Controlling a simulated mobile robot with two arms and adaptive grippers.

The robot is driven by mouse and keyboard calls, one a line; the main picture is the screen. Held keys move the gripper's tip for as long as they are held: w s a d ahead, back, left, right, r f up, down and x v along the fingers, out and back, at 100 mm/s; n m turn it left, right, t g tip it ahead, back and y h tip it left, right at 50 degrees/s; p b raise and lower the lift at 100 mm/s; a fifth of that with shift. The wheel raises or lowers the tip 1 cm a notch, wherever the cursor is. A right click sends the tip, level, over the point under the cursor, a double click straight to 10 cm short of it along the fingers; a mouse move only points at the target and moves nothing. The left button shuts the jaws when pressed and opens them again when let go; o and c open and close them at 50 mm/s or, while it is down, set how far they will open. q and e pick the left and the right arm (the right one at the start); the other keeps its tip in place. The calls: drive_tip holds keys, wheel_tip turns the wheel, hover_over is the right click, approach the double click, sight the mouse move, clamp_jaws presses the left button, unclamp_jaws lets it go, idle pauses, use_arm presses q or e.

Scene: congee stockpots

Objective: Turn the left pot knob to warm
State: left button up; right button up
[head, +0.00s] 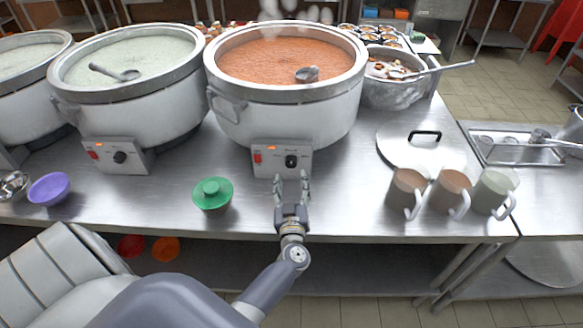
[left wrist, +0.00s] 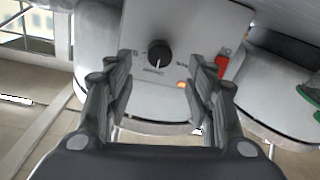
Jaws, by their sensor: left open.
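A white pot of reddish-brown congee (head: 288,100) has a front control panel with a black knob (head: 291,161) and a red switch (head: 257,158). My left gripper (head: 291,181) is open and empty just in front of this knob. In the left wrist view the knob (left wrist: 158,53) shows between and beyond the two spread fingers, apart from both. A white line marks the knob; the panel's lettering is too small to read. To the left, a pot of pale green congee (head: 125,95) has its own panel with a black knob (head: 120,157). My right gripper is not in view.
Several mugs (head: 452,190) and a pot lid (head: 420,150) are to the right. The counter between gripper and mugs (head: 345,200) is clear.

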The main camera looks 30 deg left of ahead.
sight(291, 165)
use_arm(q)
drive_tip(key=x, duration=0.6)
drive_tip(key=shift+w+a, duration=0.1)
drive_tip(key=shift+w, duration=0.05)
drive_tip(key=c, duration=1.1)
